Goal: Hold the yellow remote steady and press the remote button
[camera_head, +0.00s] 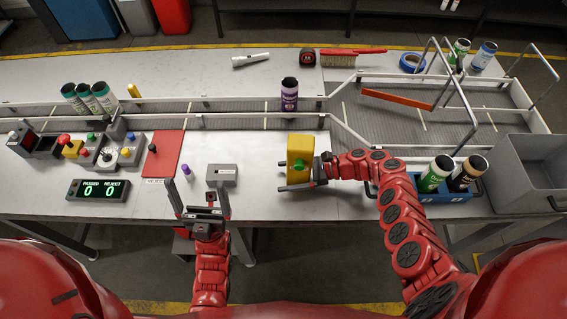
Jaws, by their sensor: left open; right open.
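The yellow remote (299,148) with a green button stands upright on the white table, near the front edge right of centre. My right gripper (301,176) comes in from the right and is open at the remote's lower part. A finger shows in front of the remote's base; whether the fingers touch it I cannot tell. My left gripper (202,196) is open and empty, fingers pointing away from me, near the table's front edge. It is to the left of the remote and apart from it.
A grey block (222,176) and a small purple object (184,170) lie beyond my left gripper. A purple can (289,95) stands on the railed conveyor (235,109). A blue crate (449,196) with cans and a grey bin (525,170) are at right. Button boxes (88,148) are at left.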

